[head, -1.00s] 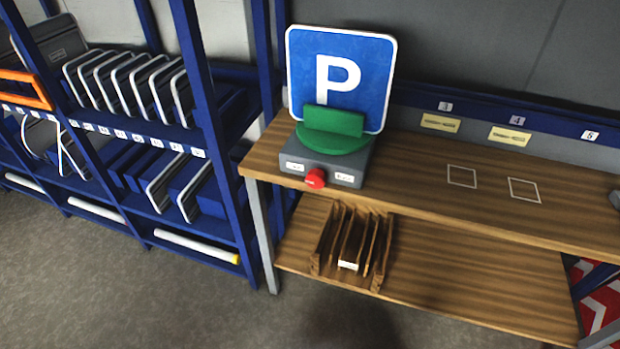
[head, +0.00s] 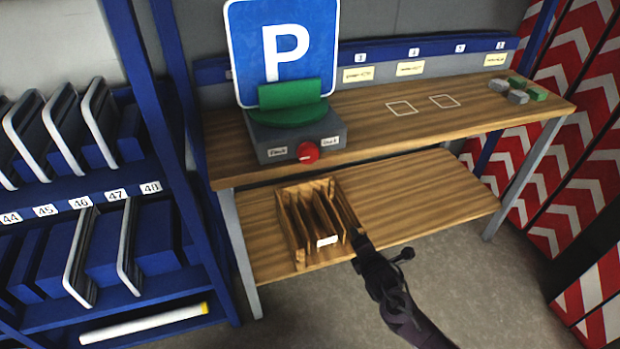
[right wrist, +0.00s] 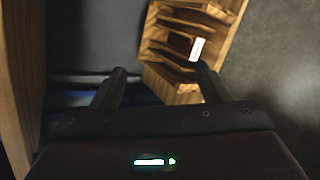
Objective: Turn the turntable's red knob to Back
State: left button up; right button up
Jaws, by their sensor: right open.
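The turntable (head: 297,136) is a grey box with a green round top and a green holder on the upper table board. A blue P sign (head: 285,45) stands upright in the holder. The red knob (head: 307,153) is on the box's front face between two small white labels, too blurred to read surely. My right gripper (head: 357,238) is below the knob and apart from it, by the wooden rack on the lower shelf. In the right wrist view its two fingers (right wrist: 160,70) are apart with nothing held. The knob is not visible there. My left gripper is not in view.
A slotted wooden rack (head: 295,258) stands on the lower shelf (head: 410,205), close to my right gripper. Blue shelving (head: 60,190) with panels is at left. Small grey and green blocks (head: 518,90) lie at the table's right end. The middle of the tabletop is clear.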

jog(key=w+a+r+n+t+y+b, duration=0.1)
jog(key=w+a+r+n, duration=0.1)
jog(key=a+r+n, duration=0.3)
jog(key=w+a+r+n+t+y+b, duration=0.1)
jog(key=w+r+n+t+b, duration=0.15)
jog(key=r, duration=0.45)
jog(key=n+t+y+b, duration=0.1)
jog(key=n+y+b, duration=0.15)
jog(key=n, duration=0.55)
send_near(310, 155)
jog(key=w, duration=0.2)
jog(key=x, duration=0.4)
jog(key=p+x, duration=0.1)
jog(key=x, duration=0.2)
jog(key=shift+s+a, duration=0.1)
jog(key=shift+a, duration=0.2)
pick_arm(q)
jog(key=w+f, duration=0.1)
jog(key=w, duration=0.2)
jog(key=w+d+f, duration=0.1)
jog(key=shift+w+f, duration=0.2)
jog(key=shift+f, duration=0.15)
pick_arm(e)
jog(key=c, duration=1)
jog(key=shift+o, duration=0.2)
